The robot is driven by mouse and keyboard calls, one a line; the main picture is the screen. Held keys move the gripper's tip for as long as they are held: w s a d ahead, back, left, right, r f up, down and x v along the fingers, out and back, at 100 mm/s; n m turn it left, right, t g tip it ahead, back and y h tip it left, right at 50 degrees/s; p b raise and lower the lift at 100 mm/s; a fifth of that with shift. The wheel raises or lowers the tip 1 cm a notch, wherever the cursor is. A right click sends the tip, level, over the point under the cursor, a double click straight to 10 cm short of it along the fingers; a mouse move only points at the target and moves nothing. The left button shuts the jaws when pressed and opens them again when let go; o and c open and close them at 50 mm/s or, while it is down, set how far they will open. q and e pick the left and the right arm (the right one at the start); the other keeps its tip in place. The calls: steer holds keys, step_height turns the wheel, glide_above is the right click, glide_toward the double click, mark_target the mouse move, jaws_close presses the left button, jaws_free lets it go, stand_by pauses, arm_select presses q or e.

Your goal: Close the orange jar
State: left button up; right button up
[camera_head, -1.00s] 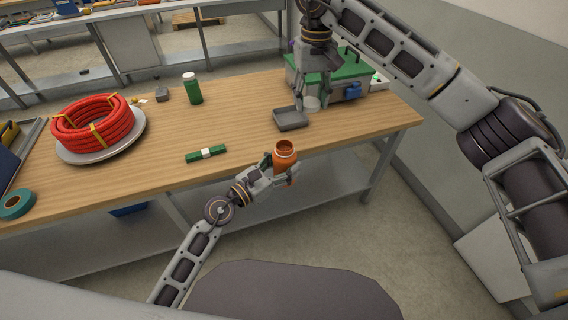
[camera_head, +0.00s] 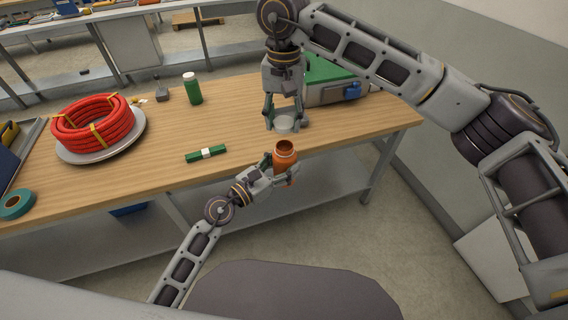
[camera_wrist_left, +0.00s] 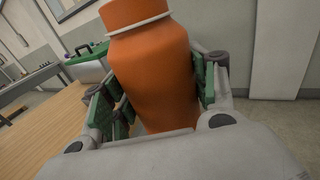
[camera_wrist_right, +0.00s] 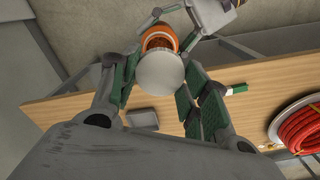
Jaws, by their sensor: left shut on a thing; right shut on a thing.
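The orange jar (camera_head: 285,157) is upright and open at the top, just off the table's front edge in the head view. My left gripper (camera_head: 272,166) is shut on its body; the left wrist view shows the jar (camera_wrist_left: 155,75) between the green finger pads. My right gripper (camera_head: 285,120) is above and slightly behind the jar, pointing down. It is shut on a round whitish lid (camera_head: 284,124), held apart from the jar. In the right wrist view the lid (camera_wrist_right: 160,73) partly covers the jar's mouth (camera_wrist_right: 158,42).
A wooden table (camera_head: 240,125) bears a coil of red conduit (camera_head: 92,122) on a plate, a green bottle (camera_head: 192,89), a green-and-white bar (camera_head: 206,153) and a green-lidded case (camera_head: 335,68).

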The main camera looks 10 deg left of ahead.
mark_target(285, 150)
steer(key=shift+d+m, duration=0.15)
steer(key=shift+m, duration=0.65)
steer(key=shift+f, duration=0.1)
steer(key=shift+f, duration=1.95)
steer(key=shift+s, duration=0.2)
steer(key=shift+f, duration=0.85)
steer(key=shift+f, duration=0.55)
arm_select(q)
jaws_close()
